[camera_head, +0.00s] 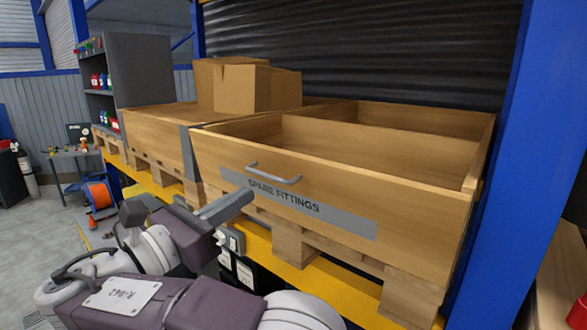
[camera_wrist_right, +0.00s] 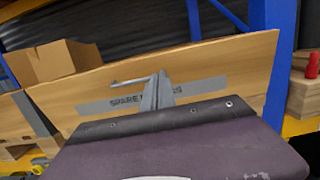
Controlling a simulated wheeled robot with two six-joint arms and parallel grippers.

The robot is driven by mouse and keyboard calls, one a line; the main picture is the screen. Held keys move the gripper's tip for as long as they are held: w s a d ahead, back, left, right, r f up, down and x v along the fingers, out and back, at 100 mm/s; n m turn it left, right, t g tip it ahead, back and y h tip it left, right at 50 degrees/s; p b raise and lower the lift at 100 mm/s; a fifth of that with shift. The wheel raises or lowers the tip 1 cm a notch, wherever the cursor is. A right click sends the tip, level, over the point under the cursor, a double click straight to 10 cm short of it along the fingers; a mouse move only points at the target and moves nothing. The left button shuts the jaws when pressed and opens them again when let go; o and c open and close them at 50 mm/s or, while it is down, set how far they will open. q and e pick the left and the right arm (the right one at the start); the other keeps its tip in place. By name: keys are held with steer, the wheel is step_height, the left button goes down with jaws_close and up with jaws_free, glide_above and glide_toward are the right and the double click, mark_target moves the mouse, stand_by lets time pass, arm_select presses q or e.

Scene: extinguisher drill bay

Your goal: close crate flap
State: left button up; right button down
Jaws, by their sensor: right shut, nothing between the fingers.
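The crate flap (camera_head: 330,195) is the wooden front panel of the right crate, with a grey metal handle (camera_head: 272,175) and a grey label strip reading SPARE FITTINGS (camera_head: 300,203). The flap stands upright or nearly so; I cannot tell whether a small gap is left at its edges. It also fills much of the right wrist view (camera_wrist_right: 230,70). My right gripper (camera_head: 240,200) is shut and empty, in front of the flap's left part, just below the handle. In the right wrist view its fingers (camera_wrist_right: 158,88) cover part of the label. I cannot tell whether they touch the flap. My left gripper is not in view.
The open-topped crate (camera_head: 400,115) sits on a pallet on a yellow shelf beam (camera_head: 310,275). A blue upright (camera_head: 530,140) stands close on the right. Cardboard boxes (camera_head: 235,85) rest on the neighbouring crate at left. Open floor lies at far left.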

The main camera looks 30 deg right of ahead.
steer(key=p, duration=0.5)
glide_toward(301, 160)
steer(key=x, duration=0.5)
steer(key=shift+w+d+r, duration=0.1)
steer(key=shift+d+r, duration=0.1)
steer(key=shift+w+d, duration=0.15)
steer(key=shift+d, duration=0.15)
steer(key=shift+w+d+f, duration=0.2)
steer(key=shift+w+d, duration=0.05)
steer(key=shift+d, duration=0.1)
